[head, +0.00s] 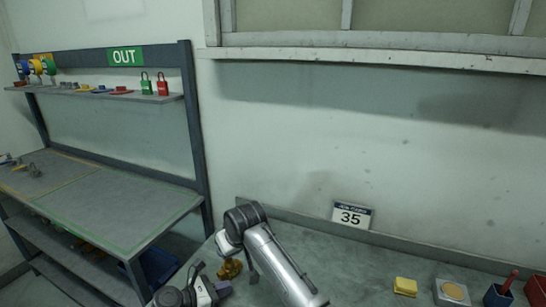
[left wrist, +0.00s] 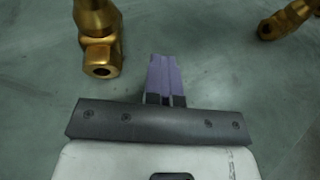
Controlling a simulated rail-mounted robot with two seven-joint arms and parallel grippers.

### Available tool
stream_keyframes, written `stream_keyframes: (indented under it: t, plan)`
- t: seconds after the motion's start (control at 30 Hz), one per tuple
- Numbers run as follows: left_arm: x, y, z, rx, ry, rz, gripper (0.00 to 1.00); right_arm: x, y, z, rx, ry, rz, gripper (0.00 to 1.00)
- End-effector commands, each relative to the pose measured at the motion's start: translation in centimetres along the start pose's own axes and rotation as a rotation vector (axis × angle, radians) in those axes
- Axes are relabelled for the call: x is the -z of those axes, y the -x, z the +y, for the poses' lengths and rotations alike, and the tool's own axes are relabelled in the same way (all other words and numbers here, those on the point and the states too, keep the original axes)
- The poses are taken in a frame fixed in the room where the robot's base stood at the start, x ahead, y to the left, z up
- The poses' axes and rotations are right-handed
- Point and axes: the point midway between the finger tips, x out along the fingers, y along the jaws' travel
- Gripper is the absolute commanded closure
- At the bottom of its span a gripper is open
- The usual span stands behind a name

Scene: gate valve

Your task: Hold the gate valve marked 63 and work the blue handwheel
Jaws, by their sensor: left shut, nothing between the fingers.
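A brass valve body (head: 230,269) lies on the near bench beside my left gripper (head: 222,288), partly hidden by my arm. In the left wrist view a brass fitting (left wrist: 100,48) with an open hex end is left of my fingers, its top cut by the frame. A second brass part (left wrist: 286,18) shows at the upper right. The purple fingers (left wrist: 166,76) of my left gripper are shut with nothing between them, apart from both brass parts. No mark 63 is readable. A blue handwheel-like disc (head: 21,68) is on the far left shelf. My right gripper is out of view.
A yellow block (head: 405,287), a small square tray (head: 452,292) and a dark blue cup (head: 497,296) are at the right. A shelf rack marked OUT (head: 126,56) stands left. Mid-bench is clear.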

Motion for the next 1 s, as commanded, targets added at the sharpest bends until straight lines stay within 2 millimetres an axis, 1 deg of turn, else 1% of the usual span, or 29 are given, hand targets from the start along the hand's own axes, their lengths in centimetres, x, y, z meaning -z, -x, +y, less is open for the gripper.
stream_keyframes:
  t: [0.33,0.6,0.63,0.87,1.0]
  plan:
    - [0.0,0.0,0.0,0.000,0.000,0.000,1.00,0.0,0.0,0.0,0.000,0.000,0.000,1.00]
    - [0.0,0.0,0.0,0.000,0.000,0.000,0.74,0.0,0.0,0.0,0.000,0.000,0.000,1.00]
    - [0.0,0.0,0.0,0.000,0.000,0.000,0.72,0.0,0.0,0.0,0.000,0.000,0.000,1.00]
    - [0.0,0.1,0.0,0.000,0.000,0.000,0.72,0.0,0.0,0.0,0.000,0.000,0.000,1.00]
    - [0.1,1.1,0.0,-0.001,0.001,0.000,0.72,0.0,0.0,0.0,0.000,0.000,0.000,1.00]
